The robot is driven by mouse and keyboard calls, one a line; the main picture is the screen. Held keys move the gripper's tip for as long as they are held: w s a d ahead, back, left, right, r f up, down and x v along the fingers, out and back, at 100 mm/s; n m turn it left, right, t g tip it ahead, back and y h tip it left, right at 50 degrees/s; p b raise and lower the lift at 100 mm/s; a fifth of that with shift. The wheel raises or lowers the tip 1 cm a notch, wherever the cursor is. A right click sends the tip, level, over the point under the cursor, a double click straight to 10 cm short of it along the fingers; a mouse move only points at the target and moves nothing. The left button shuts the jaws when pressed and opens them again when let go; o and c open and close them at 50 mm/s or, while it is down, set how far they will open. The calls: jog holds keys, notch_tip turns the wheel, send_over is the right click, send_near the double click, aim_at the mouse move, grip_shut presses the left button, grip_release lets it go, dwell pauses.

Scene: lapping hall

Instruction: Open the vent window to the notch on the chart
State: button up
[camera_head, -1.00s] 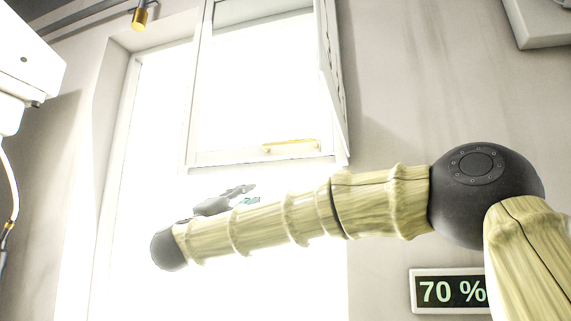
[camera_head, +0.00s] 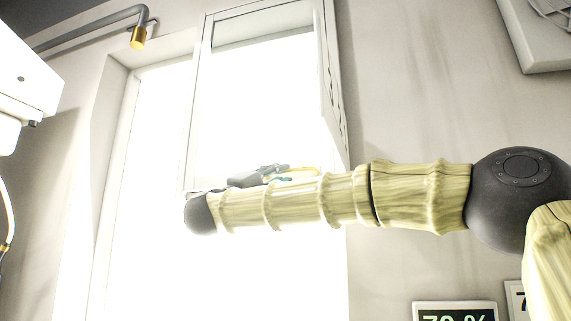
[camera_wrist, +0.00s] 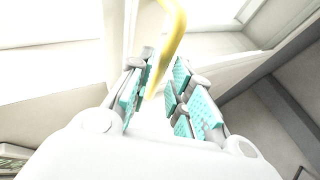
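The vent window (camera_head: 200,110) is a pale framed pane at the upper centre of the head view. Its right side face shows as a wedge, so it seems to stand out from the wall. Its yellow handle (camera_head: 300,170) is at the lower edge, partly behind my arm. In the wrist view the handle (camera_wrist: 165,50) reaches down between the teal finger pads. My gripper (camera_wrist: 157,92) is open, with a gap between the pads; contact with the handle cannot be told. In the head view my gripper (camera_head: 268,177) is partly hidden by my arm. No chart notch is readable.
A dark display (camera_head: 455,314) at the bottom right is cut off by the picture edge, with a white-framed panel (camera_head: 516,300) beside it. A pipe with a brass end (camera_head: 138,38) hangs at the upper left. A white machine (camera_head: 25,85) stands at the left.

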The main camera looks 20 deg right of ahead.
aim_at(285, 172)
jog(key=p+x, duration=0.1)
jog(key=x, duration=0.2)
jog(key=shift+w+d+r, duration=0.1)
jog(key=shift+d, duration=0.1)
grip_shut()
jog(key=shift+a, duration=0.1)
